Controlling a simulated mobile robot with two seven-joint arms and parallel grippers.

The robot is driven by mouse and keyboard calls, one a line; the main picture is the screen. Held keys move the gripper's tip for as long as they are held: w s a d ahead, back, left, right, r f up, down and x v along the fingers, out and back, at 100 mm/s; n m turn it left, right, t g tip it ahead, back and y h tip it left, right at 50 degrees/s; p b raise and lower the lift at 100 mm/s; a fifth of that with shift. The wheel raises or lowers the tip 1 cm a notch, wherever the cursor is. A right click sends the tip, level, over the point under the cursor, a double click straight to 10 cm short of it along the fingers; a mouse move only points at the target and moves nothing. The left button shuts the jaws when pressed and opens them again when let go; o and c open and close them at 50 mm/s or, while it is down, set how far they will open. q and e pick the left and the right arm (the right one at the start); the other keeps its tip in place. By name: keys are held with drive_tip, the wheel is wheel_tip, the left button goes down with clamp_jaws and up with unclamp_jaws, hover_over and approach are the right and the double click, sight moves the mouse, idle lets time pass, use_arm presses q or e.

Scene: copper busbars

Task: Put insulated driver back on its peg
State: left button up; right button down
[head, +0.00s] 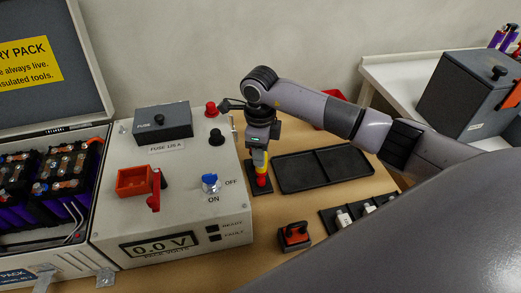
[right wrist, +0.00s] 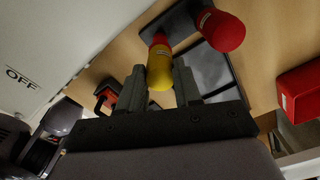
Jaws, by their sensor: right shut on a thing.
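The insulated driver (head: 260,161) has a yellow handle with red next to it. My right gripper (head: 259,145) points down and is shut on the yellow handle. In the right wrist view the yellow driver (right wrist: 160,68) sits between the two fingers (right wrist: 160,88), with a red part at its far end. A small black base (head: 259,191) lies directly below. A red rounded handle (right wrist: 222,30) stands beside the driver in the right wrist view. The peg itself is hidden, so I cannot tell whether the driver touches it.
The white box with switches (head: 180,225) stands close left of the gripper. A black divided tray (head: 322,168) lies to the right. An orange and black device (head: 294,235) sits in front. A red bin (right wrist: 302,92) is near the wall.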

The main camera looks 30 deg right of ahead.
use_arm(q)
drive_tip(key=shift+f, duration=0.1)
use_arm(e)
drive_tip(key=shift+f, duration=0.2)
drive_tip(key=c, duration=0.7)
unclamp_jaws()
use_arm(q)
drive_tip(key=shift+s+r+p, duration=0.1)
drive_tip(key=shift+r+p, duration=0.8)
drive_tip(key=shift+p, duration=0.05)
use_arm(e)
wheel_tip(320, 180, up, 3)
drive_tip(key=shift+r, duration=0.1)
use_arm(q)
drive_tip(key=shift+r+p, duration=0.9)
drive_tip(key=shift+r, duration=0.05)
use_arm(e)
wheel_tip(320, 180, up, 2)
drive_tip(key=shift+r, duration=0.2)
use_arm(q)
drive_tip(key=shift+r, duration=0.35)
use_arm(e)
drive_tip(key=shift+r, duration=0.25)
